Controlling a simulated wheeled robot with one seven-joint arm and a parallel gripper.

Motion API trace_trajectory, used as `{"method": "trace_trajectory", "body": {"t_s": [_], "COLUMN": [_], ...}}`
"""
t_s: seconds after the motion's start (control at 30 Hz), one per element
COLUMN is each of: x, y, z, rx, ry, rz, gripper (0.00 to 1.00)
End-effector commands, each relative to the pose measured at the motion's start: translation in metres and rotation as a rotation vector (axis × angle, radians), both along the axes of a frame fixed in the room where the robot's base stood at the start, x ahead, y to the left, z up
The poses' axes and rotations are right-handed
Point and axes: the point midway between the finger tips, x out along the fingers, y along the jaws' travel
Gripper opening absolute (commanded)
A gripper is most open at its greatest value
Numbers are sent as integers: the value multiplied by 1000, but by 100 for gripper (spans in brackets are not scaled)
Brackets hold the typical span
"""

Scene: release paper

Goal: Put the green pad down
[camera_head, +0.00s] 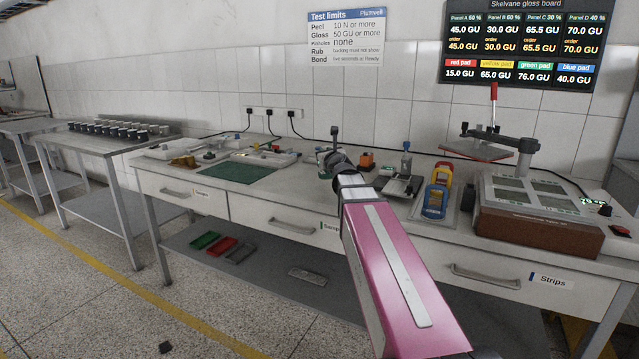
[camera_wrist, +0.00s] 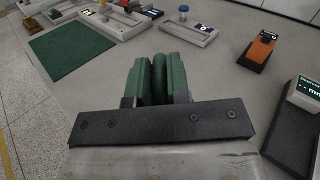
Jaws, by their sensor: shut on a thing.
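My gripper (camera_wrist: 157,70) is shut on a green pad (camera_wrist: 159,77), which stands upright between its jaws in the wrist view. The jaw faces are also green, so the pad's edges are hard to tell from them. In the head view my gripper (camera_head: 325,160) is above the bench, right of a flat dark green mat (camera_head: 237,172). The pad is not clear there. The mat also shows at upper left in the wrist view (camera_wrist: 68,50), apart from the gripper.
A panel unit (camera_head: 545,222) lies further right, beside a red-handled press (camera_head: 493,100). Green, red and grey trays (camera_head: 205,240) lie on the lower shelf.

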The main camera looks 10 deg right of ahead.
Motion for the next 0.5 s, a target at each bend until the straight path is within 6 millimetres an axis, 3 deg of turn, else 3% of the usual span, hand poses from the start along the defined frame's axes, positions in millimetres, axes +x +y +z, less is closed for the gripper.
{"method": "trace_trajectory", "body": {"t_s": [0.27,0.5], "x": [-8,-24], "y": [7,24], "z": [-4,2], "rx": [25,57], "ry": [3,13], "rz": [109,316], "gripper": [0,0]}}
